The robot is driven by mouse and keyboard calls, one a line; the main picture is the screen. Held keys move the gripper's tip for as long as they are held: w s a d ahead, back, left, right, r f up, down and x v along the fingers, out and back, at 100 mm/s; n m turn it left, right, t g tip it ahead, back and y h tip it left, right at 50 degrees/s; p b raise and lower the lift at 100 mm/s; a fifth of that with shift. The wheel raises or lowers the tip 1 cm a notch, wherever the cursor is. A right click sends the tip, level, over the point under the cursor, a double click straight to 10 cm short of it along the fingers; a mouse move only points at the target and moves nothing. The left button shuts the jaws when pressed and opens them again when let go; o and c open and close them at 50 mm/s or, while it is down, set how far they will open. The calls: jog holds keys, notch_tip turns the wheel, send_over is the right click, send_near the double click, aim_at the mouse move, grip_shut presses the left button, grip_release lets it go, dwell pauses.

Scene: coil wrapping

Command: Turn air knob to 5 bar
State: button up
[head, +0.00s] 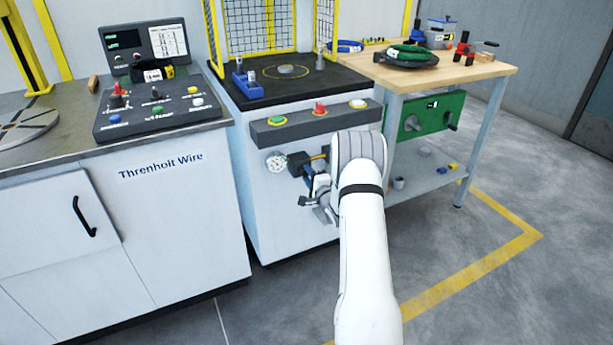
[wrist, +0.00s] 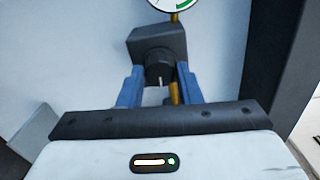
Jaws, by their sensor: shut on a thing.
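The black air knob (wrist: 160,74) sits under a dark regulator block (wrist: 157,40) on the front of the white cabinet. A pale line shows on the knob. My gripper (wrist: 161,86) has its two blue fingers on either side of the knob and is shut on it. The round pressure gauge (head: 277,162) is beside the regulator in the head view. Only the lower part of the gauge, with a green arc, shows in the wrist view (wrist: 175,5), so the needle reading cannot be told. In the head view my arm hides part of the knob area.
A control panel (head: 160,108) stands on the left cabinet. A wooden workbench (head: 470,72) with a green cable coil (head: 408,52) is at the right. The floor at right is clear.

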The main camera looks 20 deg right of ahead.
jog(key=shift+w+r+m+p, duration=0.1)
jog(key=shift+m+p, duration=0.3)
jog(key=shift+m, duration=1.45)
jog(key=shift+r+m+p, duration=0.1)
jog(key=shift+m+p, duration=0.25)
jog(key=shift+m, duration=1.5)
jog(key=o, duration=1)
jog(key=shift+f, duration=0.15)
jog(key=shift+c, duration=0.2)
jog(key=s+p, duration=0.1)
jog(key=s, duration=0.7)
jog(key=shift+d, duration=0.15)
